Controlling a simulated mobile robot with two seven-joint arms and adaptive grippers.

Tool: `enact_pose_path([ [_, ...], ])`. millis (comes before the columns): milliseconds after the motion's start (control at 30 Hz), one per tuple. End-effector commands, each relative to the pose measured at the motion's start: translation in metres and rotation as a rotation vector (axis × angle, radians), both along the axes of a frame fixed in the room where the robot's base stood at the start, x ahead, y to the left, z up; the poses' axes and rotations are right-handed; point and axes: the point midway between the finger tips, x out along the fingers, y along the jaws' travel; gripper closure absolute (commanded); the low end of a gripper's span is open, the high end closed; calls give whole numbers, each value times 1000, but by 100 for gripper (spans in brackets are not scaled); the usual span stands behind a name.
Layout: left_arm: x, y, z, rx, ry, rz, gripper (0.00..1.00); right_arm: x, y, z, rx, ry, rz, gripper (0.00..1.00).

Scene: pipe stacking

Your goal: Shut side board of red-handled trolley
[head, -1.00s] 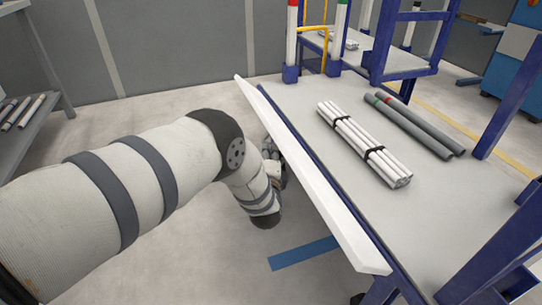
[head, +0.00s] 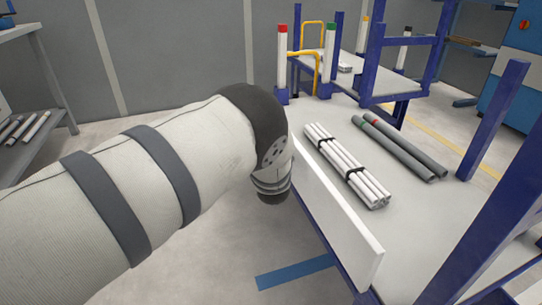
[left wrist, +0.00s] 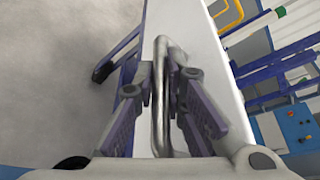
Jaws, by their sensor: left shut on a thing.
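The trolley's grey deck (head: 420,225) is at the right of the head view. Red-topped (head: 282,45) and green-topped white posts stand at its far end. The white side board (head: 340,215) runs along its left edge and looks close to upright; its far end is hidden behind my left arm. In the left wrist view the board (left wrist: 205,60) bears a bent metal handle (left wrist: 160,90). My left gripper (left wrist: 163,85) is shut on this handle. My arm hides this gripper in the head view. My right gripper is not in view.
Strapped white pipes (head: 345,165) and two dark grey pipes (head: 400,150) lie on the deck. Blue posts (head: 492,120) rise at the right. A yellow rail (head: 312,25) is behind. A grey rack (head: 45,80) stands left. The floor below my arm is clear.

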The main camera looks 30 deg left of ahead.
Motion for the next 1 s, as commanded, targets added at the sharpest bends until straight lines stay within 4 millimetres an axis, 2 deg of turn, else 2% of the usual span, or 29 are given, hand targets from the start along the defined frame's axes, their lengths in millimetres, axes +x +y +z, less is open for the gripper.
enact_pose_path([
  [667,3,0,3,-2,-1,1,100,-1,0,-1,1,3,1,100],
  [700,3,0,3,-1,-2,0,80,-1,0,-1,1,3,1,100],
  [767,3,0,3,-2,-1,1,68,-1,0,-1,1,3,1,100],
  [1000,2,0,2,-2,1,0,68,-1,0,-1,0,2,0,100],
])
